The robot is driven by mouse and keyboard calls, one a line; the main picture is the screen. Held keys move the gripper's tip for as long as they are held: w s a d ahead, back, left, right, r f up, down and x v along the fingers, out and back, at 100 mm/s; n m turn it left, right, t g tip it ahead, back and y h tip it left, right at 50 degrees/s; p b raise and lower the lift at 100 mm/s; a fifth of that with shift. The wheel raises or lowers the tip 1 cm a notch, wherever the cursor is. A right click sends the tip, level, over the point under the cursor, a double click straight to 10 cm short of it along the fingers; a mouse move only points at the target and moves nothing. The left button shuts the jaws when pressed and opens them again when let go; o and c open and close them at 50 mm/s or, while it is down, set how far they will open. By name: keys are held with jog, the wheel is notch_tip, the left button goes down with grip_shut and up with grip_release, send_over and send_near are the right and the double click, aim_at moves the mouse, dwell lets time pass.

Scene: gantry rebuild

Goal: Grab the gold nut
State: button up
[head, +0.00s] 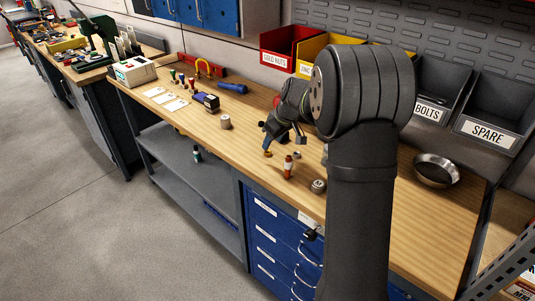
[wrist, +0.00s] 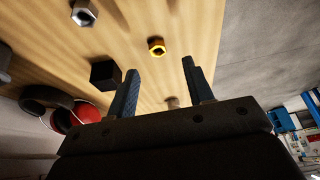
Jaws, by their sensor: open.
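The gold nut (wrist: 156,47) lies flat on the wooden bench top, its hole showing, in the wrist view. It sits beyond the tips of my gripper (wrist: 160,67), roughly in line with the gap between the two fingers. The fingers are apart with nothing between them. In the head view my gripper (head: 280,133) hangs over the bench, and a small gold-coloured piece (head: 267,153) below it looks like the nut. My arm hides part of the bench behind it.
A silver nut (wrist: 84,12) lies farther off. A metal bowl (head: 437,171) is at right; bins line the back.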

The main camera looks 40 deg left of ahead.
aim_at(268, 152)
jog(key=x, duration=0.5)
jog(key=shift+w+f, duration=0.1)
jog(key=shift+f, duration=0.25)
grip_shut()
